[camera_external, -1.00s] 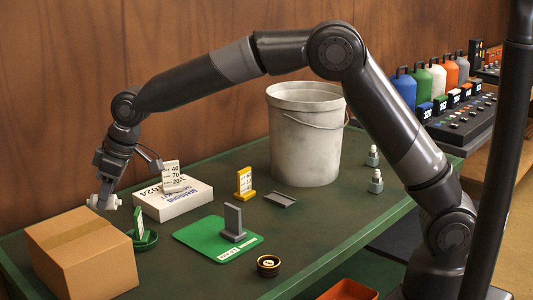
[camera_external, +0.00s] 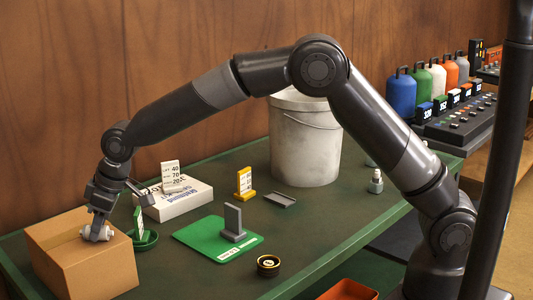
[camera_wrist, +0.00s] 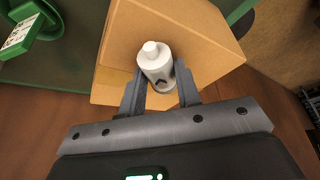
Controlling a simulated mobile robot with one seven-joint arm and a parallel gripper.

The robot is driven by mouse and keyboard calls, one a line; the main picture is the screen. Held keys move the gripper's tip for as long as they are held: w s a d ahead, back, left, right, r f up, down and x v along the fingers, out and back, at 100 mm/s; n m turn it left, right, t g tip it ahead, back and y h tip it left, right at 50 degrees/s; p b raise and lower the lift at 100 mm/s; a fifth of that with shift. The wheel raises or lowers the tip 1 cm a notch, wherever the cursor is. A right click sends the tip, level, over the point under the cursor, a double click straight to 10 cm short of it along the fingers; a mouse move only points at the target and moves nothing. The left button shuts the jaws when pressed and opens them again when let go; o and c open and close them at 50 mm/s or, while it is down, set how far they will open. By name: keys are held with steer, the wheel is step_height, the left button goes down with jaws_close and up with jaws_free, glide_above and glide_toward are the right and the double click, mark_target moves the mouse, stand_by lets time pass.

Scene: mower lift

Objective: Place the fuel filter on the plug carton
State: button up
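The fuel filter, a small white cylinder with a narrower nozzle (camera_external: 98,233), is at the top of the brown cardboard carton (camera_external: 85,265), lying roughly level. In the wrist view the filter (camera_wrist: 156,64) sits between my two fingers, with the carton's top (camera_wrist: 205,38) behind it. My gripper (camera_external: 98,222) points down over the carton and is shut on the filter; in the wrist view its fingers (camera_wrist: 160,88) flank the filter's body. The filter looks at or very near the carton's top; I cannot tell whether it touches.
A green dish with an upright green tag (camera_external: 145,240) stands just right of the carton. A white box (camera_external: 178,203) with a number card lies behind it. A green mat with a grey stand (camera_external: 215,243), a yellow tag stand (camera_external: 244,183) and a bucket (camera_external: 303,150) are farther right.

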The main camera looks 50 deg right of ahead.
steer(key=o, duration=0.4)
steer(key=shift+o, duration=0.2)
steer(key=v, duration=1.2)
steer(key=shift+r, duration=0.15)
steer(key=s+d+r+m+t+h, duration=0.15)
steer(key=s+d+r, duration=0.3)
steer(key=d, duration=0.85)
steer(key=s+d+r+m, duration=0.3)
steer(key=s+d+r, duration=0.15)
steer(key=d, duration=0.85)
steer(key=s+d+f+m+h, duration=0.1)
steer(key=s+d+f+m, duration=0.1)
steer(key=s+d, duration=0.6)
steer(key=s+d+f+m, duration=0.2)
steer(key=s+d+f, duration=0.1)
steer(key=s+d, duration=0.6)
steer(key=s+t, duration=0.1)
steer(key=s, duration=0.2)
steer(key=shift+s+h, duration=0.35)
